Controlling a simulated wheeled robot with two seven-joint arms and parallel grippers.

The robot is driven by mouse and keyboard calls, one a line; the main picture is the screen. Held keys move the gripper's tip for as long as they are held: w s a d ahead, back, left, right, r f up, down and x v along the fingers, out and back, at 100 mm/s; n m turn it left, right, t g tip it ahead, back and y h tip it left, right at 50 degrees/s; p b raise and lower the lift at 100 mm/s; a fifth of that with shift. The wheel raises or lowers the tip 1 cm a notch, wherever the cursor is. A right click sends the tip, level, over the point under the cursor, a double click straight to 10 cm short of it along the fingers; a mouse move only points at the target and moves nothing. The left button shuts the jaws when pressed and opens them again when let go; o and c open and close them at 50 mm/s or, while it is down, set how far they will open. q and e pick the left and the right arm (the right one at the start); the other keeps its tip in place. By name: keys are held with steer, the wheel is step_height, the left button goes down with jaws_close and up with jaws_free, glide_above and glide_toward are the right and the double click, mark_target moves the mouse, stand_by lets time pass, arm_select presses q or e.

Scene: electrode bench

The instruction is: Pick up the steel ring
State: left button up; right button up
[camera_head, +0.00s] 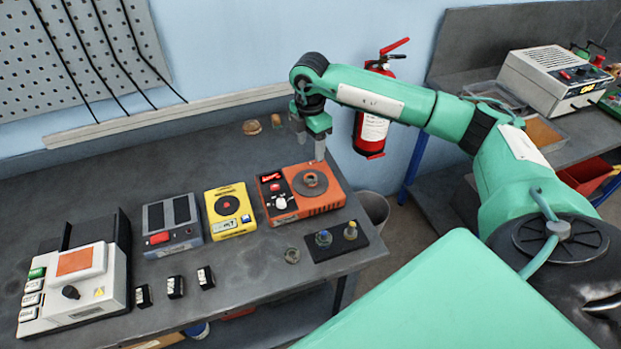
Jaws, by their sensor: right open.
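A small grey ring-like piece (292,255) lies flat on the dark bench (240,270), in front of the orange device and left of a black pad; it looks like the steel ring, though it is small in the picture. My right gripper (310,142) points down above the back of the orange device (318,207), behind and above the ring and apart from it. Its two fingers are spread with nothing between them. My left gripper does not show.
The black pad (335,251) carries two small upright pieces. A yellow device (230,211), a grey device (172,226) and a white machine (75,283) stand to the left. Several small black blocks (175,286) lie in front. A fire extinguisher (372,125) hangs behind.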

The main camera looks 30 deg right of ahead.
steer(key=p, duration=0.2)
glide_above(312, 180)
steer(key=f, duration=0.6)
steer(key=shift+s+a+f, duration=0.1)
steer(key=shift+s+a, duration=0.05)
steer(key=shift+a, duration=0.25)
steer(key=shift+f+p, duration=0.4)
steer(key=shift+f, duration=0.1)
steer(key=f+p, duration=0.2)
steer(key=f, duration=0.1)
steer(key=shift+s+d+f, duration=0.1)
steer(key=shift+d+f, duration=0.05)
steer(key=shift+d, duration=0.05)
steer(key=shift+f, duration=0.55)
steer(key=c, duration=1.1)
steer(key=shift+r, duration=0.15)
steer(key=shift+c, duration=0.2)
